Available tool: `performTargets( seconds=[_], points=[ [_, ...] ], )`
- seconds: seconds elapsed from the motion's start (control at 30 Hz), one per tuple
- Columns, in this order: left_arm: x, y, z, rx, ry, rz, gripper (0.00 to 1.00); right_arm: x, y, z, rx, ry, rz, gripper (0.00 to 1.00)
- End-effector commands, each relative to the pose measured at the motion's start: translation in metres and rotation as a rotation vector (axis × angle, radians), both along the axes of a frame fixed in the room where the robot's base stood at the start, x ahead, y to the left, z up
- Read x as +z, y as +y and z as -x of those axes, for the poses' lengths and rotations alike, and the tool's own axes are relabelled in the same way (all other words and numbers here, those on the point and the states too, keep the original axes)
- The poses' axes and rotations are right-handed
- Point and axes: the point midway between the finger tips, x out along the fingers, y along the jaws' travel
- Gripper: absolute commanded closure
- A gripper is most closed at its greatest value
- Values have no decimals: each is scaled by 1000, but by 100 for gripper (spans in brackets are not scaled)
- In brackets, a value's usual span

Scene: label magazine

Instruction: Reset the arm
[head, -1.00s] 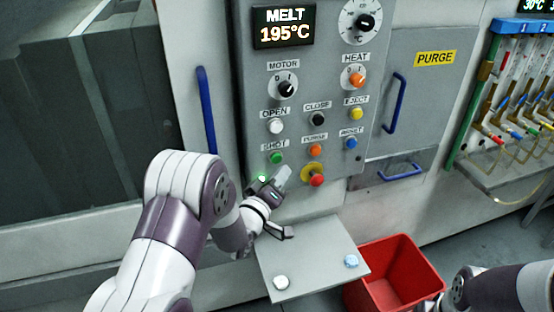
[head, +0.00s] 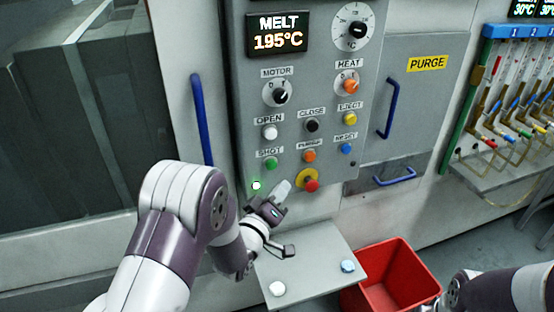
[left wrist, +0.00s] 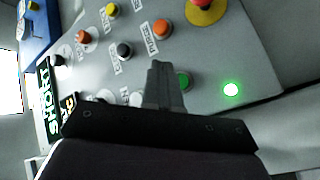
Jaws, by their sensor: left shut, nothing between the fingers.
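My left gripper (head: 283,188) is shut and empty in the head view. It is in front of the lower panel, left of the red emergency button (head: 312,186) with its yellow collar and below the green SHOT button (head: 271,164). In the left wrist view my shut fingers (left wrist: 158,68) point at the panel, and the green button (left wrist: 184,81) shows just right of them. I cannot tell of any contact with the panel. My right arm shows at the lower right; its gripper is out of view.
The grey control panel (head: 243,130) carries several buttons and knobs and a display (head: 280,34) reading MELT 195°C. A green light (head: 256,185) glows at its lower left. Below are a grey shelf (head: 310,265) with two pale round pieces and a red bin (head: 398,258). A blue handle (head: 201,120) stands left.

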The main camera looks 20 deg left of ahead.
Motion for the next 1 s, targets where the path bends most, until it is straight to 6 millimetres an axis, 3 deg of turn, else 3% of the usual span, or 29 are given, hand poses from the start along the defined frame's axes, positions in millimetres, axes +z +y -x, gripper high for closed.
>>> performTargets(
  seconds=[0.1,0.17,0.27,0.3,0.37,0.47,0.6,0.7,0.8,1.0],
  points=[
    [0,0,0,1,-1,-10,100,0,0,0,0,0,0,57],
    [-11,1,-1,6,38,-69,100,0,0,0,0,0,0,57],
    [-65,8,11,19,276,-258,100,0,0,0,0,0,0,57],
    [-88,14,23,13,414,-362,100,0,0,0,0,0,0,57],
    [-116,24,52,-27,635,-519,100,0,0,0,0,0,0,57],
    [-134,34,119,-166,977,-725,100,0,0,0,0,0,0,57],
    [-116,34,214,-408,1306,-855,100,0,0,0,0,0,0,57],
    [-92,29,251,-489,1389,-861,100,0,0,0,0,0,0,57],
    [-77,27,243,-464,1333,-867,100,0,0,0,0,0,0,57],
    [-75,26,240,-460,1321,-870,100,0,0,0,0,0,0,57]
  ],
)
